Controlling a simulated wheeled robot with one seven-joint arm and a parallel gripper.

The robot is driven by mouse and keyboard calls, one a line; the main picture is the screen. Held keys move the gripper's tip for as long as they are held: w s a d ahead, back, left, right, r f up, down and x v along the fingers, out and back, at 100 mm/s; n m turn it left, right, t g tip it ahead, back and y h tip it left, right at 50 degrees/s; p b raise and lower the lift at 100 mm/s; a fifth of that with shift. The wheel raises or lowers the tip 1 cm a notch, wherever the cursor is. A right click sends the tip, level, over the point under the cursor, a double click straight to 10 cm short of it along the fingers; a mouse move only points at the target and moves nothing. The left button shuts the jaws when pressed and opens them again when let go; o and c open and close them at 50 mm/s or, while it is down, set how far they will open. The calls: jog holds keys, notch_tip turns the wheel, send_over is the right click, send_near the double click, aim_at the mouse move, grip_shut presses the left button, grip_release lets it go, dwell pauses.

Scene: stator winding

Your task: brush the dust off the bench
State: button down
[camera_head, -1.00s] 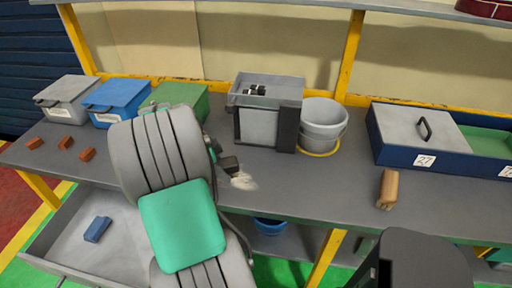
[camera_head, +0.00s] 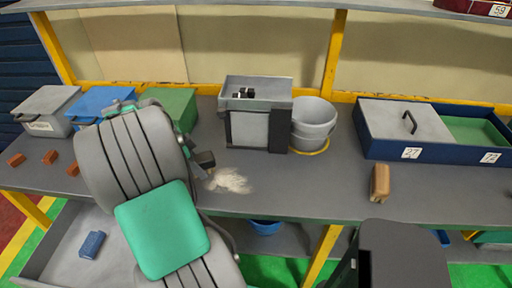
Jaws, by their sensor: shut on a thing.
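A pale patch of dust (camera_head: 229,181) lies on the grey bench (camera_head: 300,190), near its front edge, left of the middle. My gripper (camera_head: 196,165) is just left of the dust and partly hidden behind my arm. It is shut on a dark, blocky thing, which appears to be the brush (camera_head: 204,160). The brush's tip is close to the dust's upper left side; I cannot tell whether it touches the bench.
Grey (camera_head: 48,110), blue (camera_head: 100,104) and green (camera_head: 172,106) bins stand at the back left. A machine (camera_head: 258,130), a bucket (camera_head: 314,126) and a blue tray (camera_head: 385,146) stand behind.

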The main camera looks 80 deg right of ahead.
aim_at(198, 158)
jog(key=shift+s+r+p, duration=0.1)
jog(key=shift+r+p, duration=1.05)
jog(key=shift+r, duration=0.85)
